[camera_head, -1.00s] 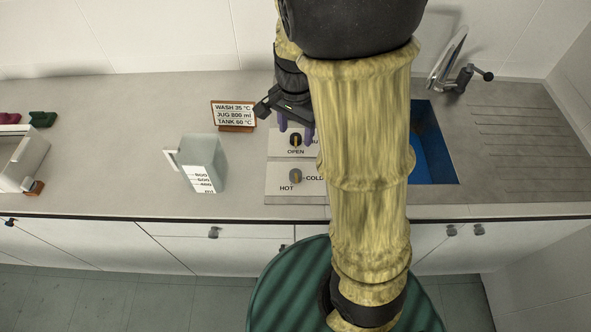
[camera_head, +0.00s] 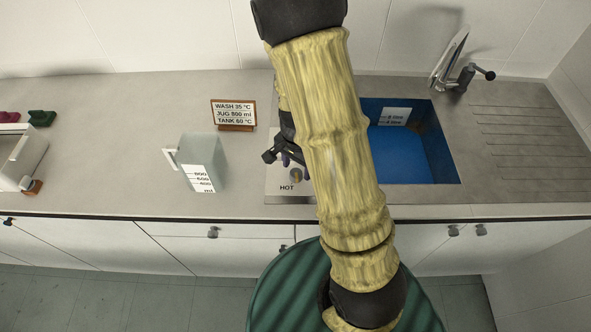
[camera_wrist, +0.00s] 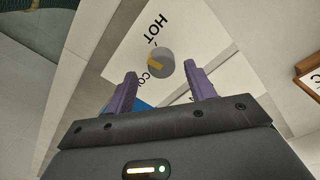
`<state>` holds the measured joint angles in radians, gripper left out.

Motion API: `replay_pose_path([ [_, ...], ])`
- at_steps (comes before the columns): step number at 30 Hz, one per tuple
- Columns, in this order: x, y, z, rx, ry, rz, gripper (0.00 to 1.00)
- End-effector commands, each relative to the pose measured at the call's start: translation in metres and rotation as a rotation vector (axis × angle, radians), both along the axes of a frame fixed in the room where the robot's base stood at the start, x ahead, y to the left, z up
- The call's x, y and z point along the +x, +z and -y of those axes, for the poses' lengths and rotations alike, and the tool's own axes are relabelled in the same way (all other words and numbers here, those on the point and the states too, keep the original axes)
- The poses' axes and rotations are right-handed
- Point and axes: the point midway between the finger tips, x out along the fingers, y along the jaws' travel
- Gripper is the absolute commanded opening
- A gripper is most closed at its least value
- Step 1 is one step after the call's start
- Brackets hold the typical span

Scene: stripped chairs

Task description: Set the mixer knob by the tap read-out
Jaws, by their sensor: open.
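The mixer knob (camera_wrist: 161,64) is a round grey knob with a yellowish mark, on a white plate (camera_wrist: 128,42) lettered HOT and, partly covered, COLD. In the head view the knob (camera_head: 296,175) shows just left of my arm, with HOT below it. My gripper (camera_wrist: 160,80) is open; its two purple fingers lie either side of the knob's line, apart from it in the picture. In the head view my gripper (camera_head: 284,159) is just above and left of the knob. A tilted panel (camera_head: 449,59) stands by the tap (camera_head: 468,77); I cannot read any figure on it.
A card (camera_head: 234,109) reads WASH 35 °C, JUG 800 ml, TANK 60 °C. A clear jug (camera_head: 205,160) stands left of the knob plate. A blue basin (camera_head: 405,155) lies right of my arm. My arm hides the OPEN knob. The counter's left-middle is clear.

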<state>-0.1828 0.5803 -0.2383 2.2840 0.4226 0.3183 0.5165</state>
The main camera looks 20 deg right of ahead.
Motion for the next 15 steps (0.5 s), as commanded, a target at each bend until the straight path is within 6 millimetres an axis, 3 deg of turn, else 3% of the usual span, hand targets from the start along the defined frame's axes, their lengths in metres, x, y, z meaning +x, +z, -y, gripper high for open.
replay_pose_path([
  [6,0.000,-0.020,-0.003,0.001,0.007,-0.001,0.55],
  [14,0.000,-0.021,-0.003,0.001,0.007,0.001,0.55],
  [15,0.000,-0.020,-0.003,0.001,0.007,0.001,0.49],
])
